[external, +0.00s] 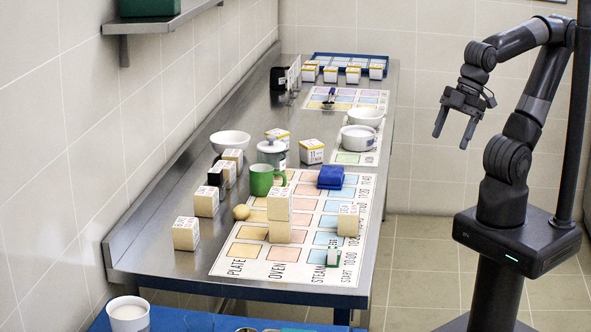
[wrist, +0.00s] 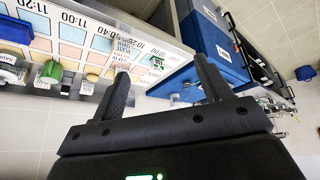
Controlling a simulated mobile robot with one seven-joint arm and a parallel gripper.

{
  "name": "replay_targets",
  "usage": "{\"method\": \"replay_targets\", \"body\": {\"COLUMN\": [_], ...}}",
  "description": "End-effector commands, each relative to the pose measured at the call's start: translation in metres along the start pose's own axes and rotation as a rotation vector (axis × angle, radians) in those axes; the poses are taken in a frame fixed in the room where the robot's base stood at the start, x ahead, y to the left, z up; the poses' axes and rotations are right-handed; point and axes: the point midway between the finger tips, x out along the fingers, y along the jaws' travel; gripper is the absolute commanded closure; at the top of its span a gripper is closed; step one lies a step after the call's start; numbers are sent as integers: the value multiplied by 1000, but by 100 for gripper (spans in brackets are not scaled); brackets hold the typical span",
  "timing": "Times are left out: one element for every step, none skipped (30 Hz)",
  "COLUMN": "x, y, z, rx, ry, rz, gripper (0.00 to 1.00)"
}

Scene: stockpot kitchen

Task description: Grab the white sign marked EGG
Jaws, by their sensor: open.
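A small white sign (external: 333,256) with green on it stands near the front right of the printed mat (external: 226,262), by the STEAM column. Its lettering is too small to read surely. In the wrist view a small white and green piece (wrist: 157,62), probably the same sign, shows between my fingertips but farther off. My gripper (external: 452,141) is open and empty, raised in the air to the right of the counter, well apart from the sign. In the wrist view both fingers of my gripper (wrist: 163,75) are spread.
Wooden blocks stand on the mat, one pair stacked (external: 279,217) and one block (external: 348,219) just behind the sign. The air between gripper and counter is clear.

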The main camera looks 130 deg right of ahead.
Motion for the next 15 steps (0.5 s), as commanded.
{"method": "replay_targets", "body": {"x": [2,4,6,8,11,14,17,21,26,29,34,40,45,50,57], "y": [1,2,4,4,5,7,8,8,10,11,12,14,15,16,17], "z": [-9,-15,-24,-31,-39,-49,-56,-63,-73,-80,-87,-96,-104,-110,-119], "rx": [-58,-103,-170,-227,-286,-364,-422,-480,-557,-613,-672,-749,-805,-863,-938], "ry": [-19,-30,-48,-62,-77,-96,-111,-126,-145,-159,-174,-191,-204,-217,-233], "rz": [8,13,19,22,25,27,26,23,19,14,8,-1,-10,-20,-36], "gripper": [29,29,29,29,29,29,29,29,29,29,29,29,29,29,29]}}
